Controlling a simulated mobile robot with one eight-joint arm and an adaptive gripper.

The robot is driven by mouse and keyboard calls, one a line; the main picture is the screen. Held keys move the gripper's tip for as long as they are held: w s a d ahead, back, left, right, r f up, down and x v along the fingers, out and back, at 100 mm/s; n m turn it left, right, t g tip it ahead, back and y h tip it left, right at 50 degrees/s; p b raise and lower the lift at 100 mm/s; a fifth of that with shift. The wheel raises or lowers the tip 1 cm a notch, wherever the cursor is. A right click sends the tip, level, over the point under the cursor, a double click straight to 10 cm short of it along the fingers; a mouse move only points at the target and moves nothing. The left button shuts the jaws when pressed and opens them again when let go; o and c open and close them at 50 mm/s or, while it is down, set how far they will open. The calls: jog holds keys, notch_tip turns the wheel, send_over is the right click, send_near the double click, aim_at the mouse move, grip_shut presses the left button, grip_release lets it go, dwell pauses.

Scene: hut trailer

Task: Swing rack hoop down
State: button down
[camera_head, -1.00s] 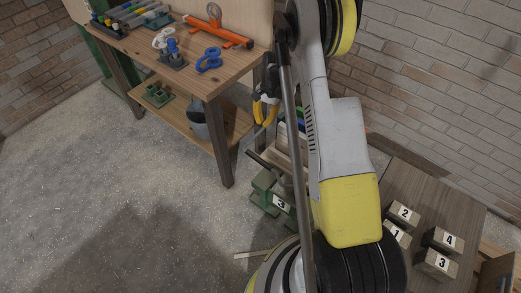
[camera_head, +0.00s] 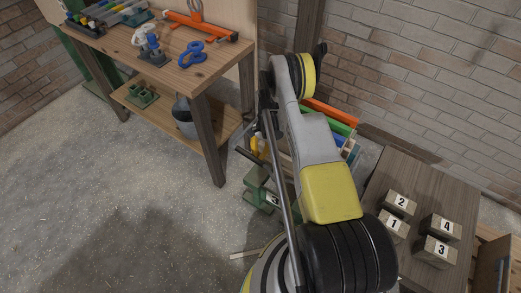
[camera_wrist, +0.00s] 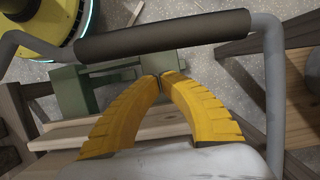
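The rack hoop (camera_wrist: 266,95) is a grey tube with a dark padded grip (camera_wrist: 165,35), close up in the wrist view. The grip crosses the top of that view and the tube's sides run down left and right. My gripper (camera_wrist: 160,82) has two yellow ribbed fingers with tips together and nothing seen between them. In the picture, the tips lie just below the grip, inside the hoop's outline; I cannot tell whether they touch it. In the head view the dark grip (camera_head: 250,156) sticks out left of my arm, which hides most of the hoop and my gripper.
A wooden workbench (camera_head: 205,72) with tools stands at the left. A green numbered block (camera_head: 262,192) sits below the hoop. Orange and green bars (camera_head: 330,113) show behind my arm. A low table (camera_head: 400,165) with numbered blocks stands at the right. The concrete floor at the left is clear.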

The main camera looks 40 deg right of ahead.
jog(key=shift+s+a+r, duration=0.15)
jog(key=shift+a+r, duration=0.4)
jog(key=shift+r, duration=0.35)
jog(key=shift+s+a+r, duration=0.15)
jog(key=shift+a+r, duration=0.4)
jog(key=shift+r, duration=0.3)
jog(key=shift+r, duration=0.8)
jog(key=shift+f, duration=0.1)
notch_tip(320, 180, down, 4)
jog(key=d+r, duration=0.1)
jog(key=d, duration=0.1)
jog(key=p+v, duration=0.4)
jog(key=v, duration=0.6)
jog(key=shift+w, duration=0.4)
jog(key=shift+d+f, duration=0.1)
